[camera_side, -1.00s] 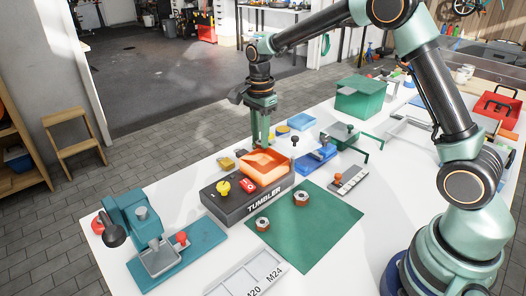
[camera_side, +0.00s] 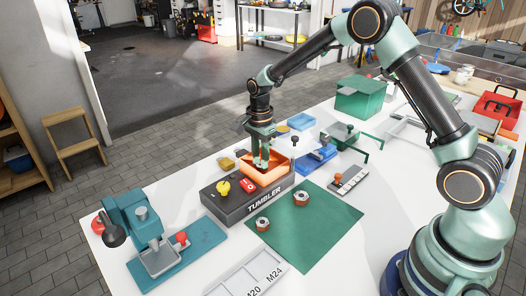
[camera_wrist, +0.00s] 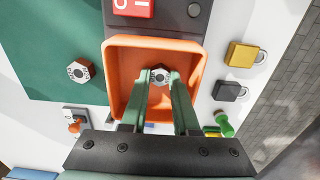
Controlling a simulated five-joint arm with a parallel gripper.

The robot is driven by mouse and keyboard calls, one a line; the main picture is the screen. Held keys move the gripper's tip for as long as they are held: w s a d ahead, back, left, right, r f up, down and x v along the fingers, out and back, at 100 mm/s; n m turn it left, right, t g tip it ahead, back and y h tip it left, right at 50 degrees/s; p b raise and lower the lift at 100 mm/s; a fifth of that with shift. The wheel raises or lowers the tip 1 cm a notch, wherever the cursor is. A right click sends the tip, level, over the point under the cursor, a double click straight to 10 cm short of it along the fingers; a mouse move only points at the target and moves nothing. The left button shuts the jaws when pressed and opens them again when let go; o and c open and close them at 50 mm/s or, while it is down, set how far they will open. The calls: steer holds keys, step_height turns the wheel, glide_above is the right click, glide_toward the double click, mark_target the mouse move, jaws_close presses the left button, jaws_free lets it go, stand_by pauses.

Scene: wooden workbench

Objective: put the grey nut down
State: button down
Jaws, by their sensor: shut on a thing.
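My gripper (camera_wrist: 159,77) is shut on the grey nut (camera_wrist: 159,75), which sits between the fingertips in the wrist view. In the side view my gripper (camera_side: 262,165) points down into the open orange tub (camera_side: 281,170) on the dark tumbler base. The tub (camera_wrist: 112,75) surrounds the fingertips and the nut in the wrist view. I cannot tell whether the nut touches the tub's floor. In the side view the tub and fingers hide the nut.
The tumbler (camera_side: 240,205) has a red switch and yellow knob. Two rust-sided nuts (camera_side: 263,224) (camera_side: 301,198) lie on the green mat (camera_side: 315,230). A yellow padlock (camera_wrist: 241,55) and a dark padlock (camera_wrist: 227,91) lie beside the tub. A teal press (camera_side: 135,220) stands front left.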

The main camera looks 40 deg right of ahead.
steer(key=c, duration=0.7)
jaws_free()
steer(key=shift+f, duration=0.1)
steer(key=shift+o, duration=0.2)
step_height(320, 180, up, 12)
steer(key=r, duration=0.1)
steer(key=s+r+n+t, duration=0.3)
steer(key=s+r+n, duration=0.4)
steer(key=s+n, duration=0.15)
steer(key=s+n+t, duration=0.2)
steer(key=s+n, duration=0.7)
steer(key=s, duration=0.2)
steer(key=shift+s+a+f+t, duration=0.15)
steer(key=shift+a+t, duration=0.05)
steer(key=shift+t, duration=0.1)
steer(key=shift+n, duration=0.25)
